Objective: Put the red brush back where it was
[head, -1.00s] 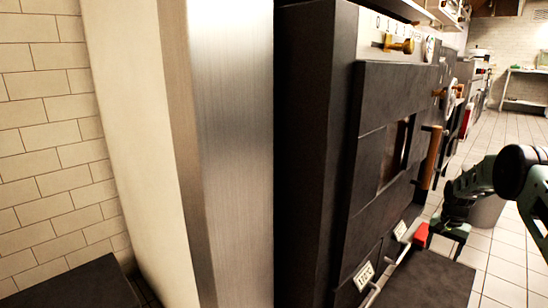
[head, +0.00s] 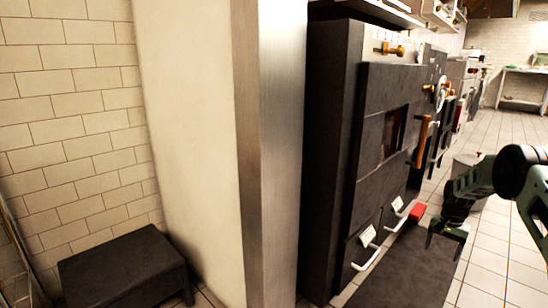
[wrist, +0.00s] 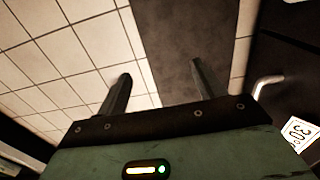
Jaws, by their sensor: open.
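My gripper (head: 445,247) is at the right of the head view, held over the floor in front of the dark oven. In the wrist view the two fingers of my gripper (wrist: 160,75) stand apart with nothing between them. A small red block-like thing (head: 417,211) shows low by the oven front, just left of and beyond my gripper. I cannot tell whether it is the red brush. No brush shape with a handle or bristles can be made out in either view.
A steel-edged wall (head: 268,150) stands close in front, left of the oven (head: 335,150). White drawer handles (head: 366,258) stick out low. A dark mat (head: 405,270) lies before the oven. A black low bench (head: 125,270) stands at left. Tiled floor (head: 500,230) is free at right.

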